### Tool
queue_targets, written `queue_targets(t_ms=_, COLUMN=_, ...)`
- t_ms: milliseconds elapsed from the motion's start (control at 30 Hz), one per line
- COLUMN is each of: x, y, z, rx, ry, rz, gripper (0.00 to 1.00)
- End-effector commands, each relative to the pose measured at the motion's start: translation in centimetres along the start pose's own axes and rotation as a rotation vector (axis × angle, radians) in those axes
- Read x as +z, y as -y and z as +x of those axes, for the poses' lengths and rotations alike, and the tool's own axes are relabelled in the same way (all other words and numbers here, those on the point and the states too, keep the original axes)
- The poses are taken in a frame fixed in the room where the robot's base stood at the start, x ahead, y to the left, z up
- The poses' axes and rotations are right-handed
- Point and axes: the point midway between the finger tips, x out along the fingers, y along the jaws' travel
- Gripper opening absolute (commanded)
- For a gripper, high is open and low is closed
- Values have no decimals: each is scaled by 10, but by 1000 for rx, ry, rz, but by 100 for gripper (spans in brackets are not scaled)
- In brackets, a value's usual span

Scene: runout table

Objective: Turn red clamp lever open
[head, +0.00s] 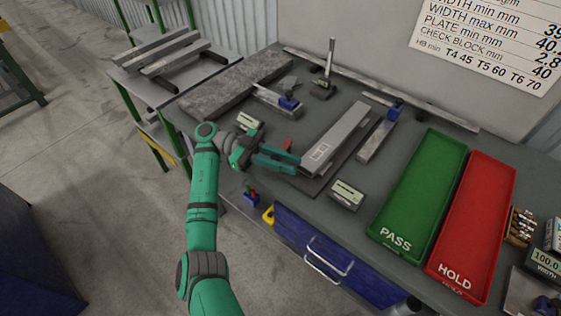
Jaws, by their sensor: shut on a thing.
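My gripper (295,160) is at the left end of the grey metal bar on the table. It is shut on the red clamp lever (287,143), of which a small red part shows just behind the fingers. The rest of the lever and its grip point are hidden by my green gripper. The grey bar (340,132) with a white label lies on a dark plate (312,185) to the right of my gripper. The lever's exact angle cannot be told.
Small display boxes (347,194) and (250,122) stand near my gripper. A green PASS tray (425,185) and a red HOLD tray (477,225) are at the right. An upright stand (329,68) and blue-ended gauges (290,102) are behind. A blue drawer (330,262) is below the front edge.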

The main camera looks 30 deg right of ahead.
Motion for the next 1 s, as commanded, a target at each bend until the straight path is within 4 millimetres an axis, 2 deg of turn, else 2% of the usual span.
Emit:
queue_targets(t_ms=567, x=0, y=4, z=5, rx=23, ry=0, rz=1, gripper=0)
queue_targets(t_ms=600, x=0, y=4, z=5, rx=22, ry=0, rz=1, gripper=29)
queue_targets(t_ms=633, x=0, y=4, z=5, rx=22, ry=0, rz=1, gripper=36)
queue_targets(t_ms=667, x=0, y=4, z=5, rx=22, ry=0, rz=1, gripper=39)
queue_targets(t_ms=1000, x=0, y=2, z=3, rx=25, ry=1, rz=0, gripper=39)
